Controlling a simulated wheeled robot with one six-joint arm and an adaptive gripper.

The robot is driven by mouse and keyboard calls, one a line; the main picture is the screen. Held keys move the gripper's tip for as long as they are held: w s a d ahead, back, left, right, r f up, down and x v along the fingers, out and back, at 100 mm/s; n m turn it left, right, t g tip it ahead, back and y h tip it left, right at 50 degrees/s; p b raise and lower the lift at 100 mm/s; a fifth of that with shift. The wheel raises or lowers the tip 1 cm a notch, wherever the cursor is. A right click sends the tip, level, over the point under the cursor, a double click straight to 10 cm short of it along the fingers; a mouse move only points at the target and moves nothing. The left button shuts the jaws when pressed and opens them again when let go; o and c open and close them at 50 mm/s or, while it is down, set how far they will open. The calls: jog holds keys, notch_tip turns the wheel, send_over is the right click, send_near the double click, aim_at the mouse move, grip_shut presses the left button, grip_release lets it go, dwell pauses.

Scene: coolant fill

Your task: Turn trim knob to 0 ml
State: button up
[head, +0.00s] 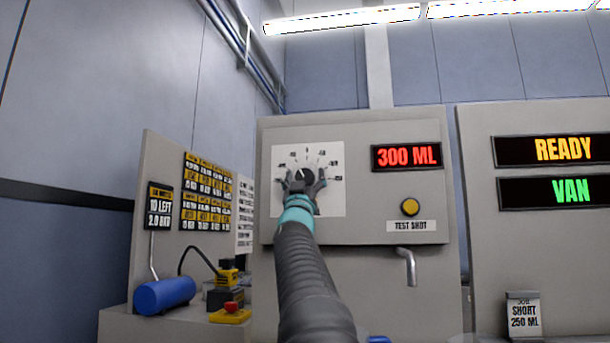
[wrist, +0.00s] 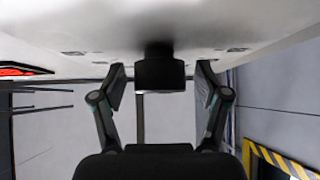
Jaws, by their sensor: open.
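The black trim knob (head: 305,174) sits on a white dial plate (head: 325,200) with short scale marks around its upper side. Its pointer appears to aim up and slightly left; the mark it meets is too small to read. In the wrist view the knob (wrist: 160,72) stands out from the plate, between the fingers. My gripper (head: 304,182) is at the dial, its fingers open on either side of the knob. In the wrist view the gripper (wrist: 160,85) shows a gap between each finger and the knob. A red display (head: 406,157) reads 300 ML.
Right of the dial are a yellow button (head: 410,207) labelled TEST SHOT and a metal spout (head: 407,262). A panel further right shows READY (head: 562,149) and VAN. At left are a blue cylinder (head: 165,295) and a red-topped yellow box (head: 231,312).

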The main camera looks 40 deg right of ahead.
jog(key=c, duration=1.2)
jog(key=shift+o, duration=0.2)
jog(key=shift+r+m+g+h+p, duration=0.1)
jog(key=shift+m+g+h+p, duration=0.3)
jog(key=shift+m, duration=0.3)
jog(key=m+g+h+p, duration=0.2)
jog(key=m+g, duration=0.1)
jog(key=m, duration=0.1)
jog(key=shift+r, duration=0.1)
jog(key=shift+f+m+g+h+p, duration=0.15)
jog(key=shift+m+g+h, duration=0.4)
jog(key=shift+m+g, duration=1.3)
jog(key=shift+f+m+g+h+p, duration=0.15)
jog(key=shift+m+g+h, duration=0.4)
jog(key=shift+m+g, duration=1.25)
jog(key=shift+r+m, duration=0.1)
jog(key=shift+m, duration=0.35)
